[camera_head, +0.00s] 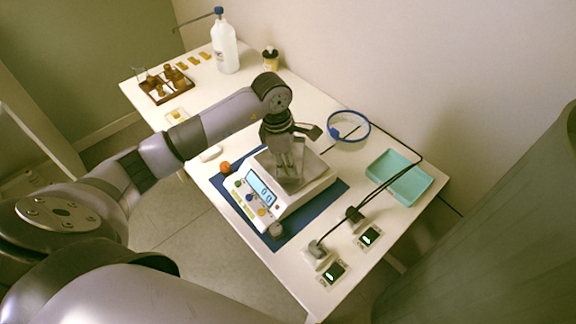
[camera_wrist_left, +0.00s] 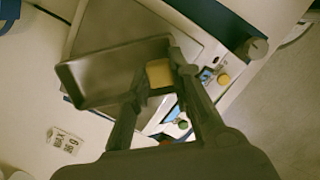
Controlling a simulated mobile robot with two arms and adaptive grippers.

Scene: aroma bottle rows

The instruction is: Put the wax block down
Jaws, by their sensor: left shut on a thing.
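My left gripper (camera_head: 289,170) reaches down over the metal pan (camera_head: 314,170) of the white scale (camera_head: 291,208). In the left wrist view my left gripper (camera_wrist_left: 161,74) is shut on a small yellowish wax block (camera_wrist_left: 159,72), held between the fingertips. The block is against or just over a grey rimmed metal surface (camera_wrist_left: 105,72); I cannot tell whether they touch. The block is hidden by the fingers in the head view. The scale's lit display (camera_head: 261,188) seems to read zero. My right gripper is not in view.
The scale stands on a dark blue mat (camera_head: 326,204). A teal tray (camera_head: 399,179), a blue ring (camera_head: 349,127) and black cables lie to its right. A white bottle (camera_head: 225,48) and a brown rack (camera_head: 163,88) stand farther back.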

